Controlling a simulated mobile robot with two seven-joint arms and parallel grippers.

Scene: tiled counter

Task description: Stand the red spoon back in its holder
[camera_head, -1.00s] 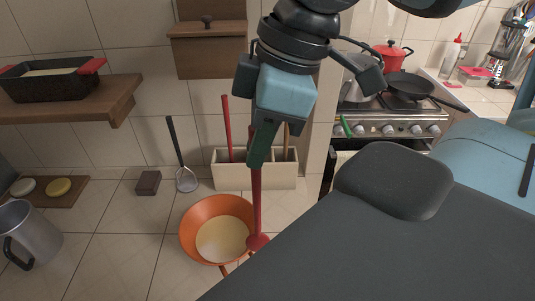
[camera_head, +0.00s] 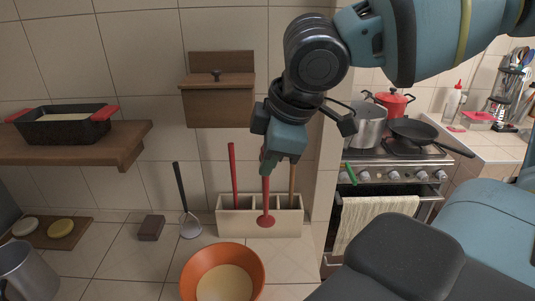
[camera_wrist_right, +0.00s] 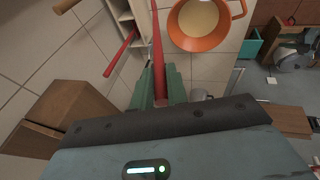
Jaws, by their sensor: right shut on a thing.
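The red spoon (camera_head: 265,195) hangs upright, head down, in the head view. My right gripper (camera_head: 268,163) is shut on its handle, above the pale holder (camera_head: 228,222). The spoon's head (camera_head: 265,221) overlaps the holder's front wall, so it appears in front of the holder, not inside. The holder has a second red-handled utensil (camera_head: 232,175) at the left and a wooden handle (camera_head: 292,178) at the right. In the right wrist view the red spoon (camera_wrist_right: 157,45) runs up from the fingers (camera_wrist_right: 158,88); its head is out of frame. My left gripper is not in view.
An orange bowl (camera_head: 255,277) stands in front of the holder. A wooden wall box (camera_head: 218,105) hangs above; the stove (camera_head: 390,165) is at the right.

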